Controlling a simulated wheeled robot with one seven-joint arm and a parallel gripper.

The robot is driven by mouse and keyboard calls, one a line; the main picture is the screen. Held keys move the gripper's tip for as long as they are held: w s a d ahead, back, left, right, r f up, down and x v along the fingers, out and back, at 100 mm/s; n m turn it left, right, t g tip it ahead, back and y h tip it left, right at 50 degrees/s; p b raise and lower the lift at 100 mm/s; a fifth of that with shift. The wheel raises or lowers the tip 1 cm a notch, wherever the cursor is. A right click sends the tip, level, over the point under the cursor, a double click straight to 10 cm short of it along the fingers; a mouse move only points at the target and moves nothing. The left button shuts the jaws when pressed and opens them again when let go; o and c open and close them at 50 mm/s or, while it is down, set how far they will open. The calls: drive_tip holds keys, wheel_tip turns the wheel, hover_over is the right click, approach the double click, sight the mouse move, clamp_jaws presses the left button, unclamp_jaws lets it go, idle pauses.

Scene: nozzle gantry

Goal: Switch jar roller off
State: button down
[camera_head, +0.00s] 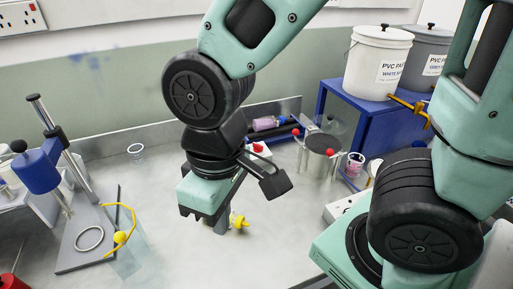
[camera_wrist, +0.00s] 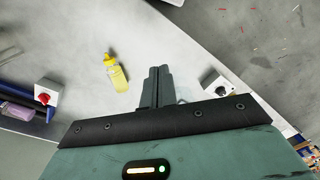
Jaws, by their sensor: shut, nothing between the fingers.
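The jar roller (camera_head: 290,131) is a dark blue and black unit at the back of the bench, with a pinkish-purple jar (camera_head: 265,124) lying on it. In the wrist view the roller shows at the left edge with the jar (camera_wrist: 17,112). A white switch box with a red knob (camera_head: 258,148) stands in front of the roller; it also shows in the wrist view (camera_wrist: 45,97). I cannot tell the knob's setting. My gripper (camera_head: 220,227) points down over the bench, in front of the switch box and apart from it. In the wrist view its fingers (camera_wrist: 158,72) are together and empty.
A yellow-capped bottle (camera_wrist: 116,74) is close beside my fingers. A blue stand (camera_head: 40,170) with a yellow cord is at left. A blue shelf (camera_head: 360,120) carries white and grey buckets.

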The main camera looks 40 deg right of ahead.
sight(258, 153)
drive_tip(key=w+d+f+m+b, duration=0.1)
drive_tip(key=w+d+f+m, duration=0.25)
drive_tip(key=w, duration=0.25)
drive_tip(key=w+d+f+m+h+b, duration=0.1)
drive_tip(key=w+d+f+m, duration=0.15)
drive_tip(key=w+m, duration=0.3)
drive_tip(key=w+d+f+m+b, duration=0.2)
drive_tip(key=w+d+f+m, duration=0.15)
drive_tip(key=w, duration=0.35)
drive_tip(key=w+d+f+m+t+h+b, duration=0.1)
drive_tip(key=w+d+m+h, duration=0.3)
drive_tip(key=w+d+m, duration=0.5)
drive_tip(key=w+d, duration=0.1)
drive_tip(key=d, duration=0.3)
drive_tip(key=shift+w+d+f, duration=0.25)
drive_tip(key=shift+w+d, duration=0.05)
drive_tip(key=shift+w, duration=0.05)
